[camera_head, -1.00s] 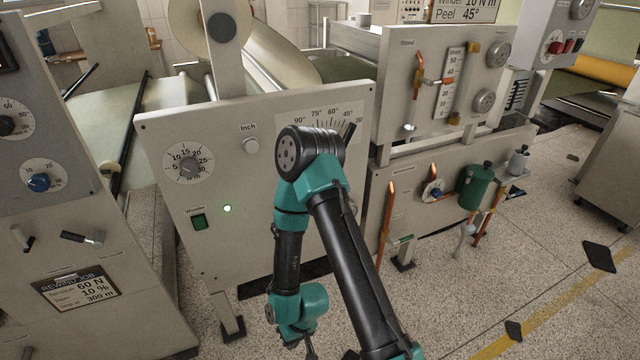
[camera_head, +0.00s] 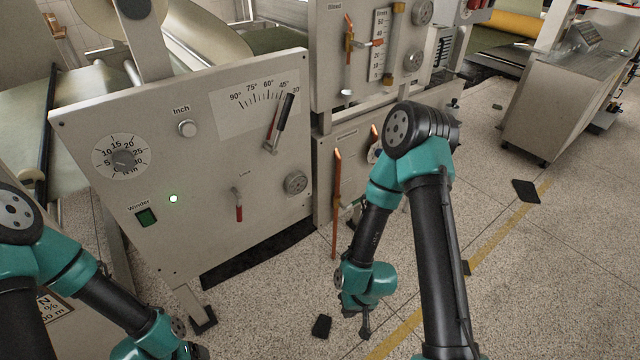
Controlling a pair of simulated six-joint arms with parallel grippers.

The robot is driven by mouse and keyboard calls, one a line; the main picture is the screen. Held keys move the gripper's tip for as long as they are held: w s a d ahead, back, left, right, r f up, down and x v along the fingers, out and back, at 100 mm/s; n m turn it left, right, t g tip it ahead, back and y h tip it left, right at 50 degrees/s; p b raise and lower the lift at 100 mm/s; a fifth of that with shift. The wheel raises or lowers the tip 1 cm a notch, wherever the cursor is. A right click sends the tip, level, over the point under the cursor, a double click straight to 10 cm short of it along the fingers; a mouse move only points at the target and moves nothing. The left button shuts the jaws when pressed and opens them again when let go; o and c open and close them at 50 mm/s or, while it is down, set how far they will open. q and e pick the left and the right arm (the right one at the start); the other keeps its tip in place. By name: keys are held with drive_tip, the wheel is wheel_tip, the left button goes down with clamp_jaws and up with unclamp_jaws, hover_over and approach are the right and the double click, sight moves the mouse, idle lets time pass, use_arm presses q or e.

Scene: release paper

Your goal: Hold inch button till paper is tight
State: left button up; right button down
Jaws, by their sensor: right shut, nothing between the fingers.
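The round, pale inch button (camera_head: 187,128) is on the upper part of the light winder panel (camera_head: 90,190), under the label "Inch". Nothing touches it. Pale paper shows on the roll (camera_head: 200,35) behind the panel and as a sheet (camera_head: 105,90) at the left; I cannot tell how tight it is. My right gripper (camera_head: 365,328) is shut and empty, pointing down over the floor, right of the panel and well away from the button. My left arm comes in at the lower left; its gripper is below the picture's edge.
The space before the panel is open.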

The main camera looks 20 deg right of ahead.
use_arm(q)
drive_tip(key=shift+a, duration=0.1)
drive_tip(key=shift+c, duration=0.2)
clamp_jaws()
idle(0.6)
idle(1.0)
